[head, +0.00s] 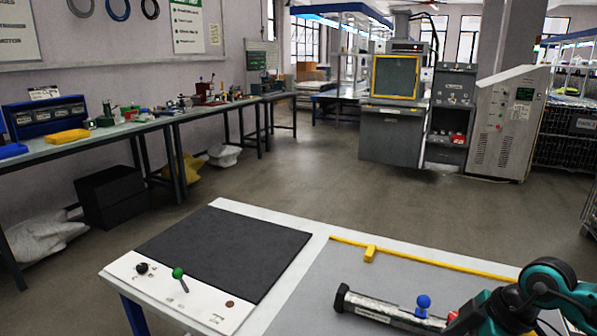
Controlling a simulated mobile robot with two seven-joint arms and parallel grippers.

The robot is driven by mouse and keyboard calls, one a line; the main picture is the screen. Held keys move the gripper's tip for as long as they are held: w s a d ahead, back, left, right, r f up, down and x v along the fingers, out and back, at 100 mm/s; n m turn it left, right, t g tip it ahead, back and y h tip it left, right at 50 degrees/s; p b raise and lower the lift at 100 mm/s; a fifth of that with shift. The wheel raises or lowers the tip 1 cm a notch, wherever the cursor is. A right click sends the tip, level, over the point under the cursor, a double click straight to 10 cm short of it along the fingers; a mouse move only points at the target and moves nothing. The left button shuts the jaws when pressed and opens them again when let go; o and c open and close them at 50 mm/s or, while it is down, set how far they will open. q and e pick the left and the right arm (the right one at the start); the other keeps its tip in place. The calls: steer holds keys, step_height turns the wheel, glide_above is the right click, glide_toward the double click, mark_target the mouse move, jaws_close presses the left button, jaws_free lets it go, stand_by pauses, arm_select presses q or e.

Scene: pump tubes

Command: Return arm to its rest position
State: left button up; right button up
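My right arm, teal and black, comes in at the bottom right. The dark end of it, my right gripper (487,316), is low by the right end of a pump tube. I cannot tell whether its fingers are open or shut, or whether they touch the tube. The pump tube (385,309) is a silvery cylinder with a black end cap, lying on the grey mat, its right end hidden by or beside my arm. A blue ball knob (423,301) stands at the tube. My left gripper is not in view.
The white table (232,206) has a black pad (222,245) at left, with a green-knobbed lever (178,273) and a black knob (141,268) in front. The black pad is bare.

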steer(key=s+a+r+t+y, duration=0.1)
steer(key=a+r+t+y, duration=0.15)
steer(key=a+y, duration=0.5)
steer(key=s+a+r+t+y, duration=0.1)
steer(key=a+t+y, duration=0.3)
steer(key=a, duration=0.6)
steer(key=d+f+m+t+h, duration=0.6)
steer(key=f+m+t+h, duration=0.15)
steer(key=m+h, duration=0.2)
steer(key=s+d+f+m+g+h, duration=0.1)
steer(key=s+d+f+g+h, duration=0.2)
steer(key=s+f, duration=0.7)
step_height(320, 180, down, 2)
steer(key=shift+s+d+f+g+h, duration=0.15)
steer(key=shift+s+g+h, duration=0.05)
steer(key=shift+g+h, duration=0.7)
